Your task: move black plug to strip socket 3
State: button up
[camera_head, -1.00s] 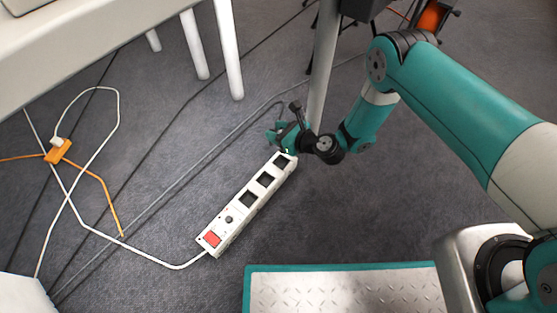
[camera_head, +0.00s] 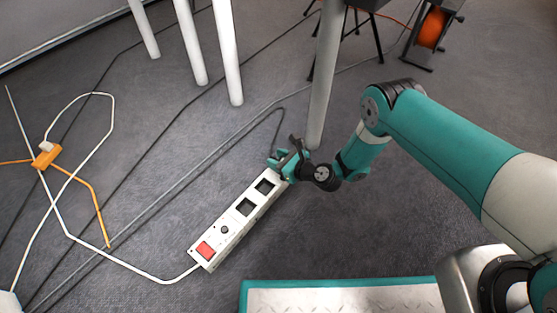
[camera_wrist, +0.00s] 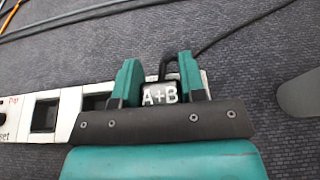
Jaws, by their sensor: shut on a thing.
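The white power strip (camera_head: 232,226) lies diagonally on the carpet, with a red switch (camera_head: 205,249) at its near end. Two dark sockets show in the head view; the far end is hidden by my gripper (camera_head: 279,162). In the wrist view, my gripper (camera_wrist: 160,84) is shut on the black plug (camera_wrist: 160,94), which is marked "A+B". The plug is at the strip's end, beyond two sockets, one of them (camera_wrist: 45,115) clear and the other partly hidden by my gripper. Whether the plug's pins are in the end socket cannot be seen.
A white cable runs from the strip to the left, past an orange connector (camera_head: 46,155). Dark and grey cables cross the carpet. A pale table leg (camera_head: 322,85) stands just behind my gripper. An orange cable reel (camera_head: 432,28) stands at the back right.

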jog(key=shift+f, duration=0.15)
jog(key=o, duration=0.9)
